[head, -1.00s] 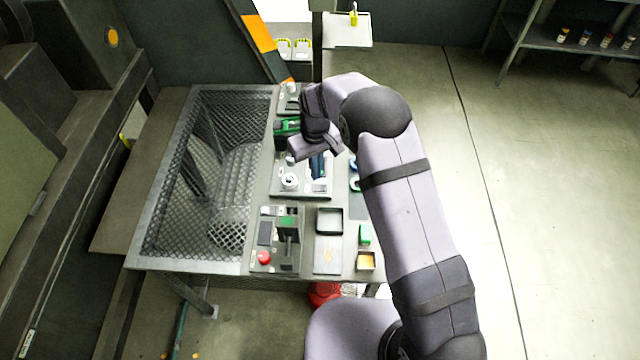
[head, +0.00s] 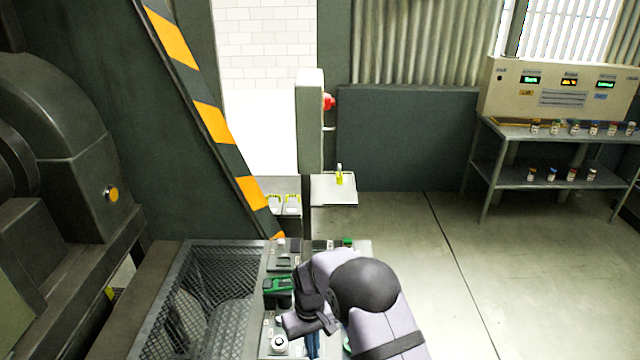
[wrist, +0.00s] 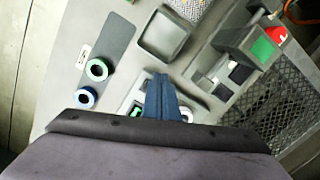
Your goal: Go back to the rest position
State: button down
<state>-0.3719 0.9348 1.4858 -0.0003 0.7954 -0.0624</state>
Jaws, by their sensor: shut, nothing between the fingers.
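My gripper (head: 313,347) hangs over the workbench (head: 340,244) at the lower middle of the head view, with its blue fingers pointing down. In the wrist view my gripper's fingers (wrist: 161,85) are pressed together, with nothing between them. They are above the bench top, apart from the parts around them. The dark palm covers the lower part of the wrist view. The lower arm and the near end of the bench are outside the head view.
A green-ringed part (wrist: 97,69) and a blue-ringed part (wrist: 86,97) lie on the bench near an empty grey tray (wrist: 164,35). A red button (wrist: 276,35) is at upper right. Mesh (head: 225,275) lies left of the bench. A shelf (head: 530,175) stands far right. Open floor (head: 440,250) lies between.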

jog(key=shift+g+h, duration=0.4)
jog(key=shift+g, duration=0.5)
jog(key=s+d, duration=0.1)
jog(key=s, duration=0.2)
jog(key=s+d+f, duration=0.1)
jog(key=s, duration=0.1)
jog(key=s+d+f, duration=0.1)
jog(key=s, duration=0.2)
jog(key=shift+s+d, duration=0.2)
jog(key=shift+s, duration=0.1)
jog(key=s+d+r+m, duration=0.2)
jog(key=s+d+r, duration=0.35)
jog(key=s, duration=0.25)
jog(key=s+d+r+m, duration=0.1)
jog(key=s+d+r, duration=0.45)
jog(key=s, duration=0.35)
jog(key=w+d+r+m+t+y, duration=0.1)
jog(key=w+d+r+m+t, duration=0.1)
jog(key=w+r, duration=0.2)
notch_tip(320, 180, up, 2)
jog(key=shift+d+t, duration=0.3)
jog(key=shift+d, duration=0.05)
